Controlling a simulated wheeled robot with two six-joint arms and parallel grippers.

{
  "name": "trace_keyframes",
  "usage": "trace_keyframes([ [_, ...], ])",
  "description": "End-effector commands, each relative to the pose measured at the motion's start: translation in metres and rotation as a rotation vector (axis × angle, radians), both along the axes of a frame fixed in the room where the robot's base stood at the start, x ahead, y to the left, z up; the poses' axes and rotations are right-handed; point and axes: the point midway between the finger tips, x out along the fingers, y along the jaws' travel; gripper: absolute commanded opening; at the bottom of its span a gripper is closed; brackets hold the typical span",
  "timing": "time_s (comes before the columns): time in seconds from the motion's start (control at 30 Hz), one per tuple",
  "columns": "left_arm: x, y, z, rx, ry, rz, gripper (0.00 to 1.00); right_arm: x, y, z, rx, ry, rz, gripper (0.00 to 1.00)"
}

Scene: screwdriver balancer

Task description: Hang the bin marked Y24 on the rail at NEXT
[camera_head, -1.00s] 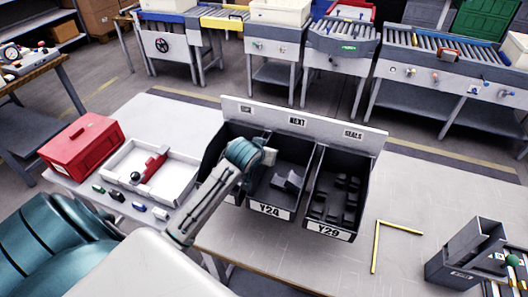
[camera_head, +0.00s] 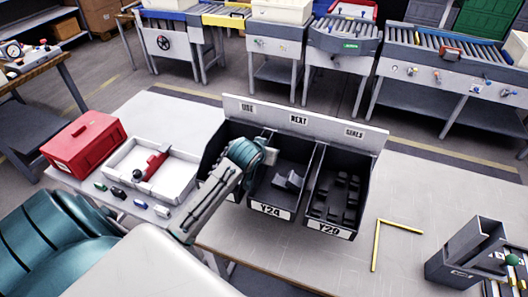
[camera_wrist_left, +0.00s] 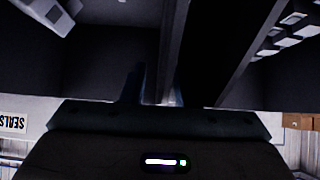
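The dark bin marked Y24 (camera_head: 271,209) is the middle of three bins, in front of the pale rail (camera_head: 345,131) and below its NEXT label (camera_head: 299,119). A grey block lies inside it. I cannot tell whether it hangs or only stands there. My left arm reaches over the left bin. Its gripper is hidden in the head view by my own wrist, near Y24's left wall. In the left wrist view the gripper's fingers (camera_wrist_left: 156,90) are apart, with dark bin walls close beyond them; contact is unclear. My right gripper is out of view.
The Y29 bin (camera_head: 328,231), holding several dark pieces, is close on Y24's right. The left bin (camera_head: 211,155) is partly covered by my arm. A white tray (camera_head: 184,182) and red box (camera_head: 83,145) stand left. The table's right part is mostly clear around a yellow corner mark (camera_head: 377,243).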

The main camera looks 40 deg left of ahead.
Motion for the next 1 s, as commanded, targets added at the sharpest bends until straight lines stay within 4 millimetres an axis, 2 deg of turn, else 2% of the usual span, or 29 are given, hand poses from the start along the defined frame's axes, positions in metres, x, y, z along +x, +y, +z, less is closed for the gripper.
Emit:
trace_keyframes([
  [0.23,-0.021,-0.005,0.016,0.003,-0.002,-0.001,0.29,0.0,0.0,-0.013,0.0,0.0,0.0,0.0],
  [0.6,-0.068,-0.017,0.062,0.003,-0.005,-0.001,0.29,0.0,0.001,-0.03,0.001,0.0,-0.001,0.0],
  [0.8,-0.078,-0.02,0.07,0.001,-0.001,-0.001,0.29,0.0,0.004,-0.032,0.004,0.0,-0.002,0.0],
  [1.0,-0.078,-0.02,0.071,0.0,-0.001,0.0,0.29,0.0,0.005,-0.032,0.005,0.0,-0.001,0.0],
])
